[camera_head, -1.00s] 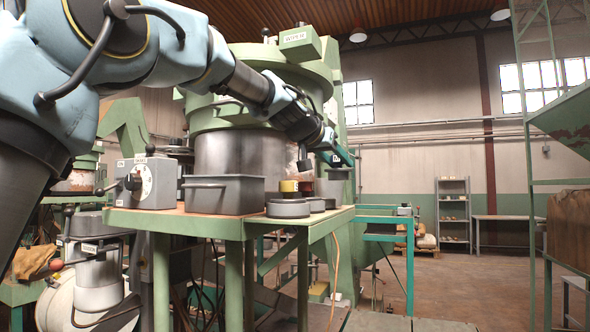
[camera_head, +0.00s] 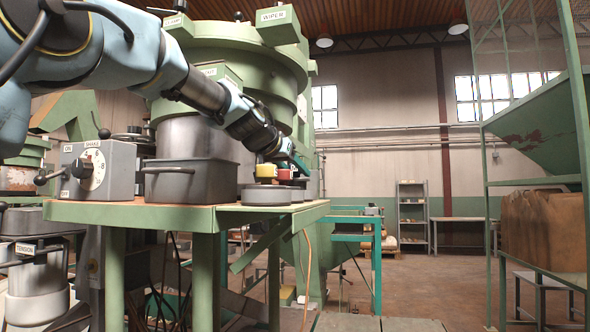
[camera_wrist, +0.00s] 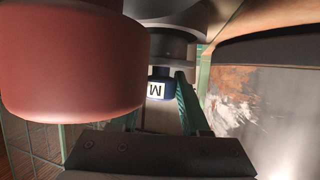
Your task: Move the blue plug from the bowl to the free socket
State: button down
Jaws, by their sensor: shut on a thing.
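My gripper (camera_head: 296,163) is at the right end of the table, just beyond the red plug. In the wrist view its teal fingers (camera_wrist: 160,103) are closed on the blue plug (camera_wrist: 159,87), which has a white label with a dark letter. The blue plug cannot be made out in the head view. The red plug also looms large at the left of the wrist view (camera_wrist: 70,60). I cannot make out a free socket.
The green table (camera_head: 190,214) carries a grey lidded box (camera_head: 190,180) and a control box with a dial (camera_head: 85,172). The large green hopper machine (camera_head: 235,60) rises behind. In the wrist view a scratched metal surface (camera_wrist: 235,115) is close at the right.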

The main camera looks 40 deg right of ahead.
jog(key=shift+f, duration=0.6)
jog(key=shift+a+f+b, duration=0.15)
jog(key=shift+f+b, duration=0.15)
jog(key=shift+b, duration=0.6)
dwell(0.9)
jog(key=c, duration=0.7)
grip_release()
jog(key=shift+s+a, duration=0.1)
jog(key=shift+a, duration=0.05)
jog(key=shift+b+v, duration=2.2)
jog(key=shift+v, duration=3.2)
